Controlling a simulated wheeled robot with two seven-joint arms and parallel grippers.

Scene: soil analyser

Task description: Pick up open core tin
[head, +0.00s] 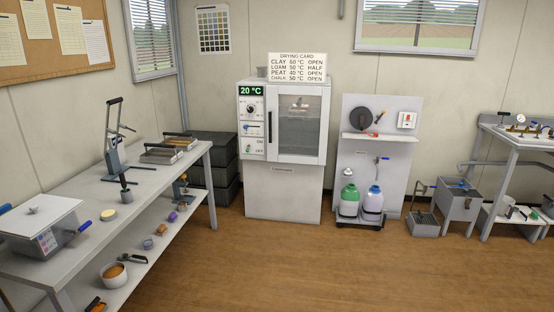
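Two shallow rectangular tins lie near the far end of the left bench. The nearer tin (161,155) looks grey on top with a brownish edge. The farther tin (181,141) has a dark rod or handle at its left end. Which of them is the open core tin I cannot tell at this size. Neither of my grippers shows in the head view, and nothing is touching the tins.
The left bench (150,186) also carries a lever press (113,145) and a lidded grey box (42,222). Its lower shelf holds a white pot (114,275). A drying oven (284,120) stands at the back. The wooden floor (330,265) is clear in the middle.

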